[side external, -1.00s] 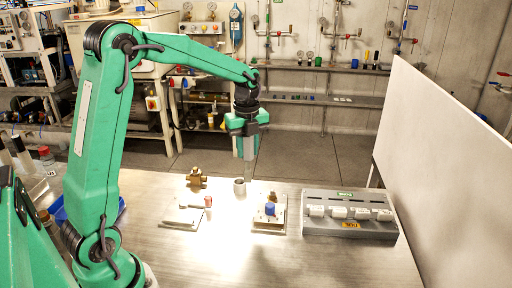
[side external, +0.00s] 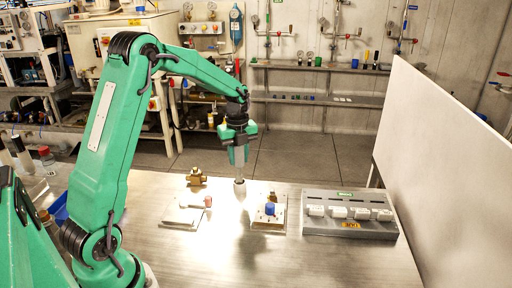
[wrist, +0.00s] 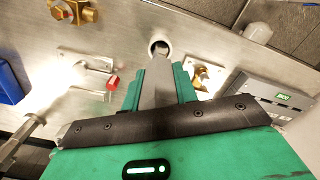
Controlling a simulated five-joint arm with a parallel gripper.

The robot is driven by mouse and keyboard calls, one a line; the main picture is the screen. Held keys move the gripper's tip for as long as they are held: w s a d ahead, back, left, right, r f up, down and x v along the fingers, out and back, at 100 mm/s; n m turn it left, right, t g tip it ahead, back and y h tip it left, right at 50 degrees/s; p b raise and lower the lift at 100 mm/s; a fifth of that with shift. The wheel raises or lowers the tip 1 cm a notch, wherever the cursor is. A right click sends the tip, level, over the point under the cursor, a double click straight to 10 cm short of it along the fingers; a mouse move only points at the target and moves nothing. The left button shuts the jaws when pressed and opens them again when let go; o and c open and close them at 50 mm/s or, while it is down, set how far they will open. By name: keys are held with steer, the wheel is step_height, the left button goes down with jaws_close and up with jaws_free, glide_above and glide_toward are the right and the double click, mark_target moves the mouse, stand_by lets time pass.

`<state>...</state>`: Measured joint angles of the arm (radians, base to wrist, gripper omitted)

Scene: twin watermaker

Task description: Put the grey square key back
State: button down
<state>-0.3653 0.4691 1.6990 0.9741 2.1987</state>
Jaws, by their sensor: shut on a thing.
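The grey square key (wrist: 158,85) is a long grey bar that stretches forward from between my gripper's jaws. In the side view the key (side external: 239,173) hangs nearly upright under my gripper (side external: 238,158), which is shut on it. A small grey round holder (side external: 240,188) stands on the bench right below. In the wrist view the key's tip lies at the dark mouth of the holder (wrist: 154,43). I cannot tell how far the tip reaches inside. The key's upper part is hidden between the jaws.
A brass fitting (side external: 196,178) stands behind left of the holder. A pale plate with a red-tipped handle (side external: 180,217) lies left, and a plate with a blue knob (side external: 269,210) right. A grey box with white switches (side external: 350,228) and a white panel (side external: 440,150) stand farther right.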

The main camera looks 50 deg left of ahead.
steer(key=shift+f, duration=0.8)
steer(key=shift+f, duration=0.15)
steer(key=c, duration=1.1)
jaws_free()
step_height(320, 180, up, 12)
steer(key=shift+r, duration=0.15)
